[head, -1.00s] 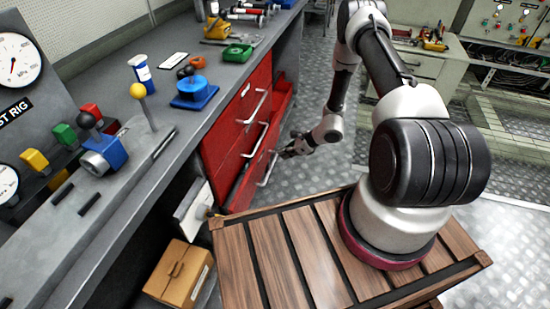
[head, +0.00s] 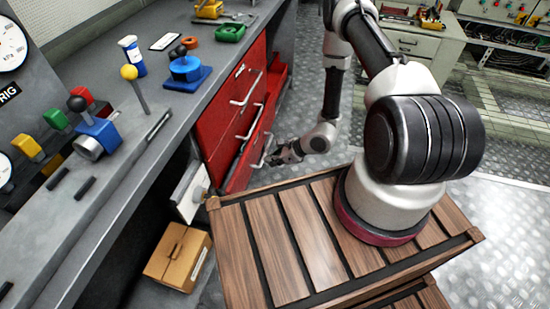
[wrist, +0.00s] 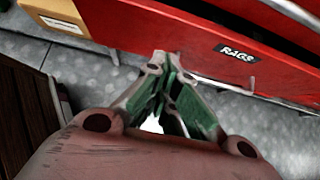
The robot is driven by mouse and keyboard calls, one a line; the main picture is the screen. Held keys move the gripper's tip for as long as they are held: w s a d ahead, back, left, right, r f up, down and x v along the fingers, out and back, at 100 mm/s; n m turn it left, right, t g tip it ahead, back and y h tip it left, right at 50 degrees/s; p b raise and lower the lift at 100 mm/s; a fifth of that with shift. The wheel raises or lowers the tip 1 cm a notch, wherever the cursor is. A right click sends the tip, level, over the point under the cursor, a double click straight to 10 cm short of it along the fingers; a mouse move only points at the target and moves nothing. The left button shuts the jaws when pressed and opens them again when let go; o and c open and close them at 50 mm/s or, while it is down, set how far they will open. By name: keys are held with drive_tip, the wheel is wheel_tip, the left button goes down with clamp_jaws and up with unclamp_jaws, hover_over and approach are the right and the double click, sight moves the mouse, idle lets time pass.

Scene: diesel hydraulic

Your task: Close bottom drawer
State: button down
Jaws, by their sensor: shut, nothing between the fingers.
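The red drawer cabinet (head: 225,115) stands under the bench, with handles on its front. Its bottom drawer (head: 240,172) is the lowest red front and stands out a little from the drawers above. In the wrist view a red front (wrist: 195,62) with a RAGS label (wrist: 237,52) crosses the top. My gripper (head: 272,158) is low in front of the bottom drawer, beside its handle (head: 263,150). In the wrist view my fingertips (wrist: 165,68) are together and empty, at the lower edge of the red front. I cannot tell whether they touch it.
A cardboard box (head: 178,258) lies under the bench left of the cabinet. A white panel (head: 188,192) stands between them. My wooden-slatted base is close to the cabinet. The metal floor (head: 300,105) beyond my gripper is clear.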

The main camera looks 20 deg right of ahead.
sight(245, 162)
drive_tip(key=shift+w+a+f, duration=0.65)
drive_tip(key=shift+w+a, duration=0.1)
drive_tip(key=shift+a, duration=0.35)
drive_tip(key=shift+w+a+f, duration=0.6)
drive_tip(key=shift+w+a, duration=0.1)
drive_tip(key=shift+a, duration=0.35)
drive_tip(key=shift+w+a+f, duration=0.65)
drive_tip(key=shift+w+a, duration=0.1)
drive_tip(key=shift+a, duration=0.35)
drive_tip(key=shift+w+a, duration=0.35)
drive_tip(key=shift+a, duration=0.2)
drive_tip(key=shift+w+a, duration=0.35)
drive_tip(key=shift+a, duration=0.2)
drive_tip(key=shift+d, duration=0.15)
